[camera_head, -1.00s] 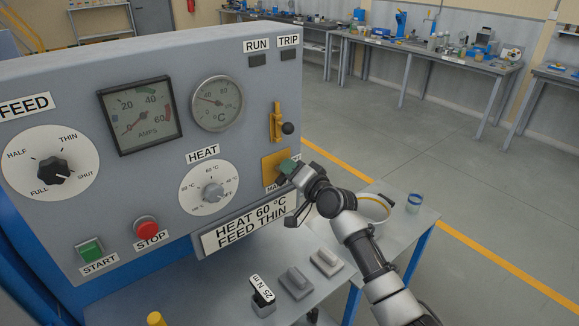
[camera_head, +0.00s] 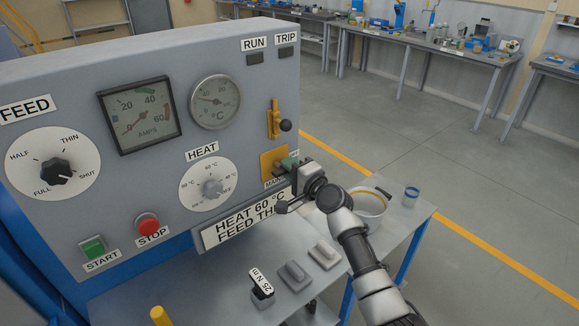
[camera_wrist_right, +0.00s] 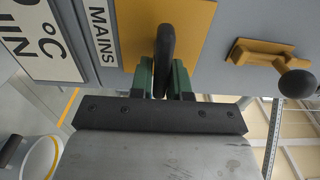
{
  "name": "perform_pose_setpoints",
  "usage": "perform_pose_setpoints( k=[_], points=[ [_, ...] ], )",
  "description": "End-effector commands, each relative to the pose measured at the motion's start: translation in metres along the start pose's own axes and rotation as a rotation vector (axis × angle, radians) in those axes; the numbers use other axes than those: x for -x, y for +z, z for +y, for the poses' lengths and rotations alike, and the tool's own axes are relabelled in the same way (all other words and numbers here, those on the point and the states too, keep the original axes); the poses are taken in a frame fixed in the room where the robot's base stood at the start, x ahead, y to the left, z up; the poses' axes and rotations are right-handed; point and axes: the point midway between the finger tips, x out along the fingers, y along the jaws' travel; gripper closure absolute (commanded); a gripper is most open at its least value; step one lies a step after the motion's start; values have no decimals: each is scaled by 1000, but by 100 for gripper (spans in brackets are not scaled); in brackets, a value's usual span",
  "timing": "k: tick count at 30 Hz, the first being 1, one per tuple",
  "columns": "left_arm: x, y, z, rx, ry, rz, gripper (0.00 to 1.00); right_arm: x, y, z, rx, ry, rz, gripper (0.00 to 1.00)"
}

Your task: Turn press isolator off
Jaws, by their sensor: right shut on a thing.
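The press isolator is a yellow plate (camera_head: 269,163) with a black handle, above a MAINS label, at the panel's lower right. In the right wrist view, the black handle (camera_wrist_right: 164,52) stands between green fingertips in front of the yellow plate (camera_wrist_right: 196,28). It appears roughly in line with the MAINS lettering (camera_wrist_right: 101,32). My right gripper (camera_head: 286,165) is shut on the handle. My left gripper is out of view.
A yellow lever with a black knob (camera_head: 285,125) sits just above the isolator; it also shows in the wrist view (camera_wrist_right: 297,83). A sign (camera_head: 240,219) juts out below left. A white bucket (camera_head: 369,208) and a blue cup (camera_head: 411,196) stand on the bench right of the arm.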

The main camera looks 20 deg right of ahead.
Motion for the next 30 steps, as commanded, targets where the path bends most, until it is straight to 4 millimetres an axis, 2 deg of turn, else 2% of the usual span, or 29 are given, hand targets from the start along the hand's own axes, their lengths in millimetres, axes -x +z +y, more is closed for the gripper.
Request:
perform_pose_setpoints(
  k=[13,14,18,26,30],
  points=[
    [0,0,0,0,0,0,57,0,0,1,-12,1,0,100],
    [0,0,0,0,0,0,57,0,0,1,-12,1,0,82],
    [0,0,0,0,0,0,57,0,0,1,-11,1,0,61],
    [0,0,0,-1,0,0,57,0,0,1,-10,1,0,61],
    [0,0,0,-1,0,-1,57,9,0,2,-10,1,0,61]
  ],
)
